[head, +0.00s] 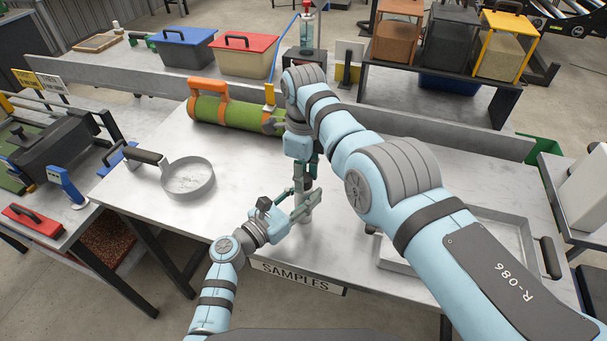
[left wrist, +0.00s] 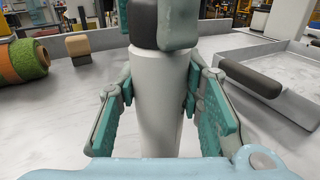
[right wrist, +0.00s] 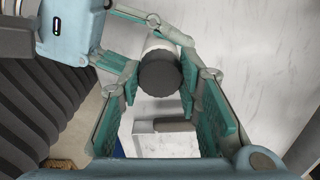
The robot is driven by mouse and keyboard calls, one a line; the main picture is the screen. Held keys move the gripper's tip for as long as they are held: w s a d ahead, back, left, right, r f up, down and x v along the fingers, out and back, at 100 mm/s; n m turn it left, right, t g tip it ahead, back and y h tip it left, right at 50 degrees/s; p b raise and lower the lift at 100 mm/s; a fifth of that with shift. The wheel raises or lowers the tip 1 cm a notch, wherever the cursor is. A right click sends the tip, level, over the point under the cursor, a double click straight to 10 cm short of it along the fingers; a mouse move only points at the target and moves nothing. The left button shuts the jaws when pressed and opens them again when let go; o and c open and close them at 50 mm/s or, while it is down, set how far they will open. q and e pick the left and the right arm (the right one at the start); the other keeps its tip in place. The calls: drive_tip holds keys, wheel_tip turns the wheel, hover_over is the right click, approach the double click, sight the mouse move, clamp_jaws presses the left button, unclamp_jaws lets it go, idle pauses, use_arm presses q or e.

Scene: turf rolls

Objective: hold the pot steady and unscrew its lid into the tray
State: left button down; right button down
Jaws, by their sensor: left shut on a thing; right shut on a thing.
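The pot (left wrist: 158,105) is a pale upright cylinder near the table's front edge. It also shows in the head view (head: 305,213), partly covered. My left gripper (head: 302,204) is shut on its body from the side. The lid (right wrist: 160,74) is a dark grey, ribbed disc on top of the pot, in line with it. My right gripper (right wrist: 160,80) comes from above and is shut on the lid, with a pad on each side. Whether the lid has turned cannot be told. The tray (head: 500,233) is shallow, pale and dark-handled, right of the pot, partly behind my right arm.
A green turf roll (head: 226,110) with orange straps lies at the back of the table. A round shallow pan (head: 188,178) with a dark handle stands at the left. A SAMPLES sign (head: 297,277) hangs on the front edge. The table between pan and pot is clear.

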drive_tip(key=n, duration=0.8)
drive_tip(key=shift+r+n, duration=0.1)
drive_tip(key=shift+n, duration=0.2)
drive_tip(key=n, duration=0.9)
drive_tip(key=shift+n, duration=0.3)
drive_tip(key=n, duration=0.4)
drive_tip(key=shift+n, duration=0.3)
drive_tip(key=n, duration=1.8)
drive_tip(key=shift+n, duration=0.4)
drive_tip(key=n, duration=0.3)
drive_tip(key=shift+n, duration=0.4)
drive_tip(key=n, duration=0.5)
